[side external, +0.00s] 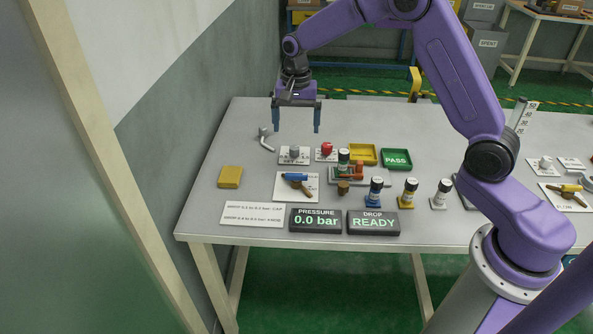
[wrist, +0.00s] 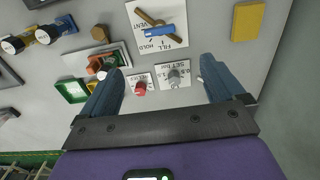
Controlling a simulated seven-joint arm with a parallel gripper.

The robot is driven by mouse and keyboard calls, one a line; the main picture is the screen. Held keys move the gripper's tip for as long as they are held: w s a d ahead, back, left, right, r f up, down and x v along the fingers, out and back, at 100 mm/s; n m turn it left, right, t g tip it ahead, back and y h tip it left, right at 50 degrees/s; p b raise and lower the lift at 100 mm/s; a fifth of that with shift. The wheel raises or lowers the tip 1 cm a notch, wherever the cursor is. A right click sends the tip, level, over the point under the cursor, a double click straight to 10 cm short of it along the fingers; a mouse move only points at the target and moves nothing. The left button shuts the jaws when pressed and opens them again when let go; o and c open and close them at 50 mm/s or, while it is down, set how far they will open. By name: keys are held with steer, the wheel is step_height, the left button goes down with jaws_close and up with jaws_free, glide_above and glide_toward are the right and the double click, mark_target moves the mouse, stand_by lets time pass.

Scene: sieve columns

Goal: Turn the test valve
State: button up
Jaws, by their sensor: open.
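A valve with a blue handle (side external: 295,177) and a brown bar sits on a white plate (side external: 307,195) on the table. In the wrist view the blue handle (wrist: 157,31) is at top centre, beside the label HOLD, with VENT and FILL also lettered on the plate. Another valve with a yellow handle (side external: 566,188) is at the far right; which is the test valve is not labelled legibly. My gripper (side external: 297,129) is open and empty, raised above the table behind the blue-handled valve. Its fingers (wrist: 163,72) point down, apart from everything.
A grey knob (side external: 294,152) and a red knob (side external: 326,148) stand behind the valve. A bent grey lever (side external: 266,141) lies left; a yellow block (side external: 230,177) is front left. Cartridges (side external: 375,190) stand right. Displays read 0.0 bar (side external: 315,221) and READY (side external: 373,223). A wall borders the left.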

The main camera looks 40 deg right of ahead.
mark_target(297, 174)
step_height(297, 174, down, 16)
steer(key=shift+f, duration=0.15)
stand_by(0.3)
steer(key=c, duration=1)
steer(key=shift+c, duration=0.2)
